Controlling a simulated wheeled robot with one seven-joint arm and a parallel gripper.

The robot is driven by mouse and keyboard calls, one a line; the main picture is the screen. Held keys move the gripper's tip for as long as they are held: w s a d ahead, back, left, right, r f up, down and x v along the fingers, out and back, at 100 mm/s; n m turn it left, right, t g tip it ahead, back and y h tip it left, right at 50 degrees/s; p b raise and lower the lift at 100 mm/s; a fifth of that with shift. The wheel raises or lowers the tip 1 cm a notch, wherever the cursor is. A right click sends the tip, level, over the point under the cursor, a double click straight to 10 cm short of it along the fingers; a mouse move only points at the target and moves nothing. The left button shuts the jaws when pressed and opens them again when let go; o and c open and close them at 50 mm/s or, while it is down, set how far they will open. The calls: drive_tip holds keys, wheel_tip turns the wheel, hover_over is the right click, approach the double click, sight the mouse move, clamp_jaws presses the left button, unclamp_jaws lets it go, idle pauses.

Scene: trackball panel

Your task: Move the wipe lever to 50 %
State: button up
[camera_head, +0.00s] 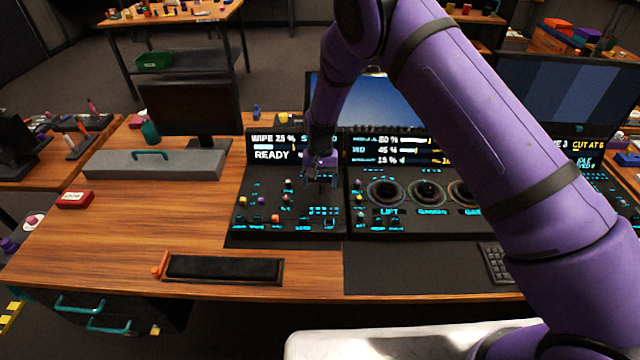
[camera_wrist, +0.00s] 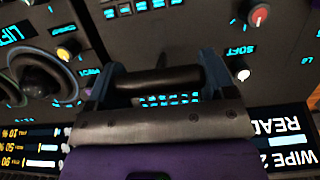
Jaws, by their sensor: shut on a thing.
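My gripper (camera_head: 320,178) reaches down to the left section of the control panel in the head view. In the wrist view, my gripper (camera_wrist: 158,82) has its blue-grey fingers at the two ends of a dark crosswise bar, the wipe lever's handle (camera_wrist: 160,78), and is shut on it. The lever's slot and most of its scale are hidden; cyan markings show behind the bar.
Small coloured knobs and buttons sit close around the lever, including a red knob (camera_wrist: 259,15) and a white knob (camera_wrist: 241,72). Black trackballs (camera_head: 427,191) lie to the right. A grey box (camera_head: 155,164) and a black pad (camera_head: 224,269) lie on the desk at left.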

drive_tip(key=shift+w+r+g, duration=0.1)
drive_tip(key=shift+w+g, duration=0.9)
drive_tip(key=shift+g, duration=0.5)
drive_tip(key=o, duration=1.1)
drive_tip(key=v, duration=1)
drive_tip(key=shift+w+d+r, duration=0.15)
drive_tip(key=shift+w+r, duration=0.05)
drive_tip(key=shift+r, duration=0.15)
